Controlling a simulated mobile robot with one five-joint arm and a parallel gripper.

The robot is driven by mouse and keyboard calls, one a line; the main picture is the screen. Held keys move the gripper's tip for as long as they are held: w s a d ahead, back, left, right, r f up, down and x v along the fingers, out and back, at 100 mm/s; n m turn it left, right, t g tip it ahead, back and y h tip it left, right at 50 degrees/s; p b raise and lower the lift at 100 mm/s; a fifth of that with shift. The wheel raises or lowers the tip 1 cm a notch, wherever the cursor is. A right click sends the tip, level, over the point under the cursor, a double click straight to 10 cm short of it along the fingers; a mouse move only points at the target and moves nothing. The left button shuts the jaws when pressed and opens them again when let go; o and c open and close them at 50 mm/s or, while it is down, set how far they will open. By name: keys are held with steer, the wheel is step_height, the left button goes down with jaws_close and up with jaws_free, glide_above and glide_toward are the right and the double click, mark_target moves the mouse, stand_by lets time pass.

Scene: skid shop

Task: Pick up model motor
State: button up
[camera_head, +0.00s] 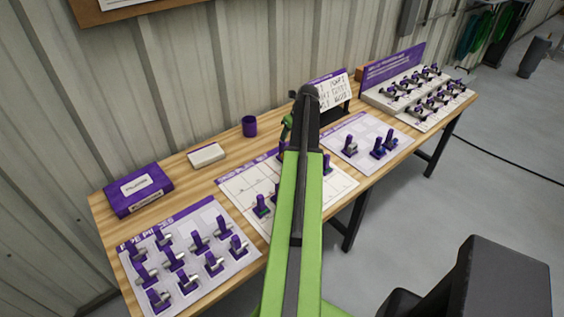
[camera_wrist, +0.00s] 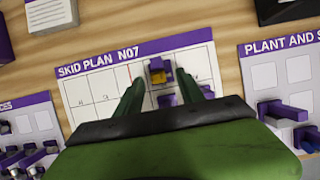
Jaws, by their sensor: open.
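In the wrist view, a small purple piece with a yellow-orange part (camera_wrist: 158,71) stands on the Skid Plan N07 sheet (camera_wrist: 95,88). I cannot tell for sure whether it is the model motor. My gripper (camera_wrist: 160,83) is open, its two green fingers on either side of this piece in the picture; contact cannot be judged. More purple parts show lower down, partly hidden by the gripper. In the head view, my arm covers the middle of the plan sheet (camera_head: 235,188); a purple-handled piece (camera_head: 262,206) stands left of it.
The plant sheet (camera_head: 336,132) holds several purple-handled pieces to the right. The pipe pieces sheet (camera_head: 213,213) is at front left. A purple box (camera_head: 138,190), a white block (camera_head: 207,155), a purple cup (camera_head: 250,126) and a lettered card (camera_head: 331,90) stand towards the wall.

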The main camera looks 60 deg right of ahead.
mark_target(282, 149)
steer(key=b+x, duration=0.9)
steer(key=x, duration=0.3)
steer(key=shift+a+f+b, duration=0.15)
steer(key=shift+b, duration=0.2)
steer(key=shift+r, duration=0.2)
jaws_close()
